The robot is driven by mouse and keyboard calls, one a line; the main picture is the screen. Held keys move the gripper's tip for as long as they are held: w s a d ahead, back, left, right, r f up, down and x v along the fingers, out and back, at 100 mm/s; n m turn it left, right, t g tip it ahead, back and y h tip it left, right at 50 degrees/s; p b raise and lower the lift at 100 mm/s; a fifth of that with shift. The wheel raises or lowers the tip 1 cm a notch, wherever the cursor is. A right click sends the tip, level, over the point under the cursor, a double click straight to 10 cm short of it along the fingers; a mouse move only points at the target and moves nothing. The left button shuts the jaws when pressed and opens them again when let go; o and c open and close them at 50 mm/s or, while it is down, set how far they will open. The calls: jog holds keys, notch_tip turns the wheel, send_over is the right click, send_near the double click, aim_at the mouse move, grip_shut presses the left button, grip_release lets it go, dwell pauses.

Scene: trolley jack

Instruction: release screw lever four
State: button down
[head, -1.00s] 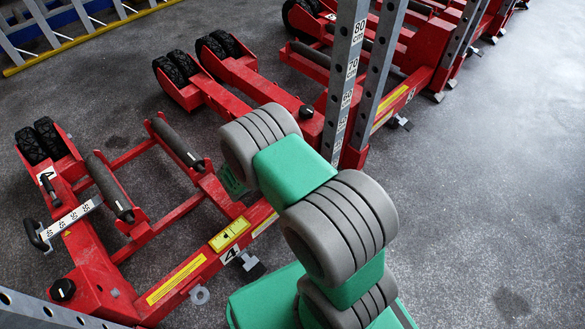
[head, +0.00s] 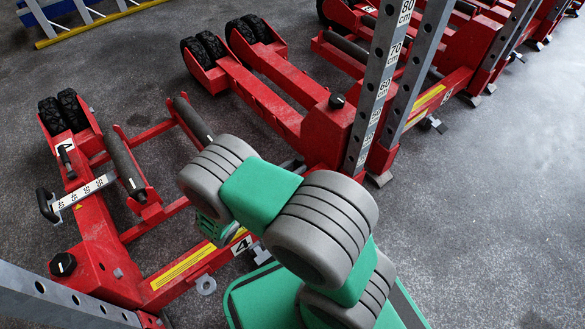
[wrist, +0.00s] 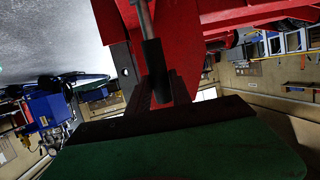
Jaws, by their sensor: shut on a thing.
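The red trolley jack marked 4 (head: 95,225) stands at the left in the head view. A small metal part (head: 260,253) beside its lower 4 label is partly hidden by my arm. In the wrist view a metal rod with a black grip, which looks like screw lever four (wrist: 153,55), comes down from a red frame. Its lower end meets the dark edge of my gripper (wrist: 158,103), which is shut on it. The fingertips are hard to make out. In the head view my gripper is mostly hidden behind my grey and green arm.
More red jacks (head: 265,95) with black wheels stand in a row behind, with upright perforated grey posts (head: 375,95). Another perforated bar (head: 75,305) crosses the lower left. The grey floor (head: 500,200) at the right is clear.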

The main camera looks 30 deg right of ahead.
jog(key=shift+f, duration=0.1)
jog(key=c, duration=1.2)
grip_release()
jog(key=shift+o, duration=0.2)
jog(key=p+v, duration=0.2)
jog(key=v, duration=0.6)
jog(key=shift+p, duration=0.4)
